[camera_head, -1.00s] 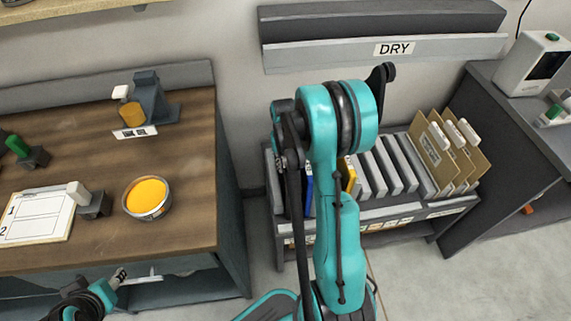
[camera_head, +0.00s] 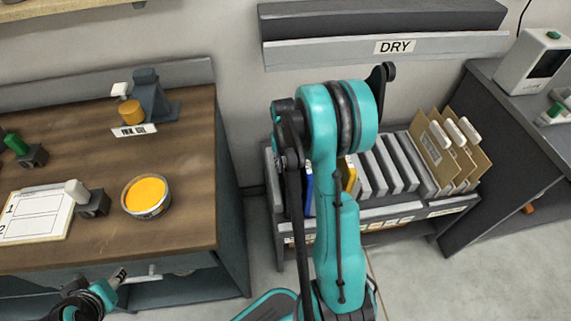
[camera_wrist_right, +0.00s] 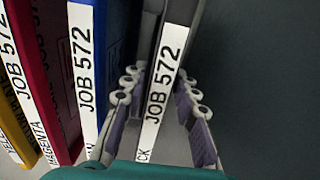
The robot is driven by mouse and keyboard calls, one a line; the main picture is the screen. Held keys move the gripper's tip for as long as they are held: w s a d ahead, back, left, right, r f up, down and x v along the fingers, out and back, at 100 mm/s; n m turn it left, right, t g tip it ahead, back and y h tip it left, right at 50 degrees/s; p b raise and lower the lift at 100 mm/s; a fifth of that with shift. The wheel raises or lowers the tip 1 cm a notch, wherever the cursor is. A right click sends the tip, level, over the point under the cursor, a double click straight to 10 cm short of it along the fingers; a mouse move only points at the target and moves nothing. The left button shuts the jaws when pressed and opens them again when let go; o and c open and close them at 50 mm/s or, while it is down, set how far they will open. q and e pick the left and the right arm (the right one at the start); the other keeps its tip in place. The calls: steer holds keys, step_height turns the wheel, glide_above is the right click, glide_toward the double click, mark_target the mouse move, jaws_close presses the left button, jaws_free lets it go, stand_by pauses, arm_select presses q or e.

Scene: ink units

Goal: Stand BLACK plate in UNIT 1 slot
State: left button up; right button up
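The black plate (camera_wrist_right: 170,35) stands upright in the right wrist view, with a white label reading JOB 572 and ending in "CK". My right gripper (camera_wrist_right: 160,85) has its fingers on either side of this plate, with gaps between the pads and the plate. In the head view the right gripper is hidden behind my teal arm. My left gripper (camera_head: 118,277) is at the lower left in the head view, below the wooden desk's front edge; its fingers are too small to judge. I cannot identify the UNIT 1 slot.
Blue (camera_wrist_right: 105,60), magenta (camera_wrist_right: 45,70) and yellow (camera_wrist_right: 12,125) plates stand left of the black one. The rack (camera_head: 380,208) also holds grey and brown boards. A yellow ink tin (camera_head: 146,196) stands on the wooden desk (camera_head: 190,140). A DRY shelf (camera_head: 330,54) hangs above.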

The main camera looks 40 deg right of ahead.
steer(key=shift+o, duration=0.3)
steer(key=shift+r, duration=0.1)
step_height(320, 180, up, 12)
stand_by(0.3)
steer(key=shift+a, duration=0.1)
step_height(320, 180, up, 5)
steer(key=p, duration=0.4)
steer(key=shift+w, duration=0.1)
stand_by(0.4)
